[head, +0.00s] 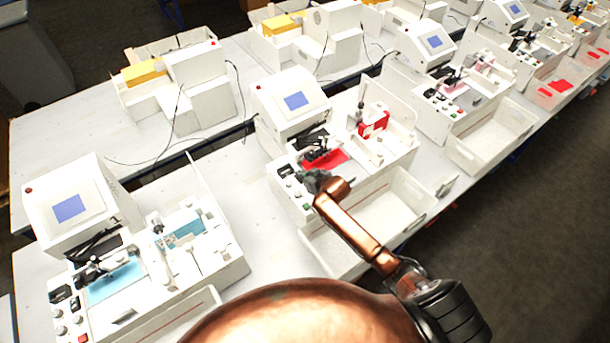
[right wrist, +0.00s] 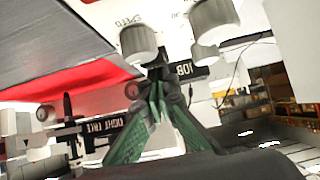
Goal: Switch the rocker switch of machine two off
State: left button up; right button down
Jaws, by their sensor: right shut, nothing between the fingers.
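I take the middle machine (head: 290,98), with a red plate (head: 327,160), as machine two; no machine number is legible. Its control panel carries a small black part (head: 284,170), perhaps the rocker switch, too small to read its position. My right gripper (head: 312,180) is over this panel, shut and empty. In the right wrist view its green fingers (right wrist: 157,80) meet close to a black part with white lettering (right wrist: 182,70); I cannot tell whether they touch it. The gripper hides part of the panel in the head view. My left gripper is not in view.
Grey knobs (right wrist: 138,42) and (right wrist: 215,20) stand close to the fingers. A white bin (head: 335,262) is in front of the machine. A similar machine with a blue plate (head: 115,280) stands at the left, and more machines continue to the right.

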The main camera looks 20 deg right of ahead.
jog(key=shift+w+a, duration=0.15)
jog(key=shift+w, duration=0.1)
jog(key=shift+w+r, duration=0.1)
jog(key=shift+w, duration=0.25)
jog(key=shift+w+r, duration=0.1)
jog(key=shift+r, duration=0.05)
jog(key=shift+w+r+p, duration=0.1)
jog(key=shift+r+p, duration=0.45)
jog(key=shift+p, duration=0.15)
jog(key=r+p, duration=0.3)
jog(key=shift+w+a+r+p, duration=0.1)
jog(key=shift+w+r+p, duration=0.15)
jog(key=shift+p, duration=0.05)
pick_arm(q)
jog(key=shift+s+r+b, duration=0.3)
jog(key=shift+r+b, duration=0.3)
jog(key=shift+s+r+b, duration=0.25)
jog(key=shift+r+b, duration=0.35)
pick_arm(e)
jog(key=s+d+r, duration=0.1)
jog(key=s+r, duration=0.5)
jog(key=r, duration=0.1)
jog(key=shift+r, duration=0.2)
jog(key=shift+d, duration=0.1)
